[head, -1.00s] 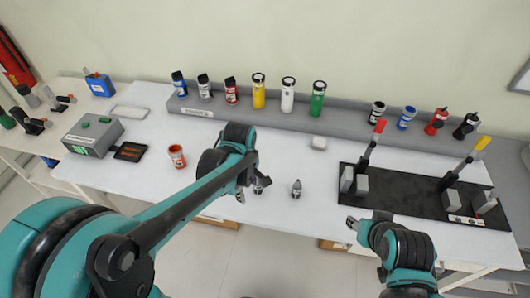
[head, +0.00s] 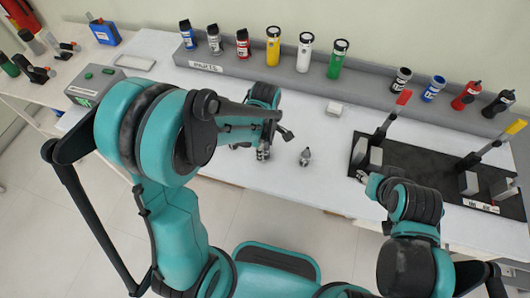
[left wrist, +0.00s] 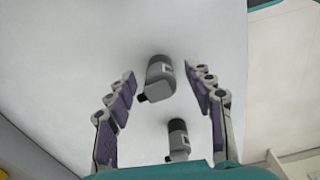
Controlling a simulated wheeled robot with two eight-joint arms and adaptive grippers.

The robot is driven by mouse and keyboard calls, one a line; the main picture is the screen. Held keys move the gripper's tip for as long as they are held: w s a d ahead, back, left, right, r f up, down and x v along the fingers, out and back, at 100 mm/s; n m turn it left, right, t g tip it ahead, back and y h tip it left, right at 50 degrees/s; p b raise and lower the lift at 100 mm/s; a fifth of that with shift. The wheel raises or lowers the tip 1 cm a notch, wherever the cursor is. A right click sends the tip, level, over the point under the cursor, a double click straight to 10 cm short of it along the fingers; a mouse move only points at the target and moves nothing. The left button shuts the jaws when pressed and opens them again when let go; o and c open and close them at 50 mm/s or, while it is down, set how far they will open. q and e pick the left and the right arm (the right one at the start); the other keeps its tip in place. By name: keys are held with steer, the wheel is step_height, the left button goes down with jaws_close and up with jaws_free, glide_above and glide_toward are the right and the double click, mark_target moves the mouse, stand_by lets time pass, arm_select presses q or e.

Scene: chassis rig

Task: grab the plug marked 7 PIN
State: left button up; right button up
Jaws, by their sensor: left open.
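Two small grey plugs stand on the white table: one (head: 263,154) beneath my left gripper, the other (head: 306,157) just to its right. In the left wrist view one plug (left wrist: 160,78) shows between the open fingertips, apart from both, and a second (left wrist: 178,138) lies nearer the palm. Their labels are too small to read, so I cannot tell which is marked 7 PIN. My left gripper (left wrist: 158,80) is open and empty. My right gripper (head: 362,176) is by the black board's left edge; its jaws are too small to judge.
A grey parts rack (head: 300,83) with several coloured cylinders runs along the back. A black board (head: 425,170) with two toggle clamps lies at the right. A small white block (head: 334,108) sits behind the plugs. My left arm hides part of the left table.

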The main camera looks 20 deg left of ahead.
arm_select(q)
jaws_close()
stand_by(0.3)
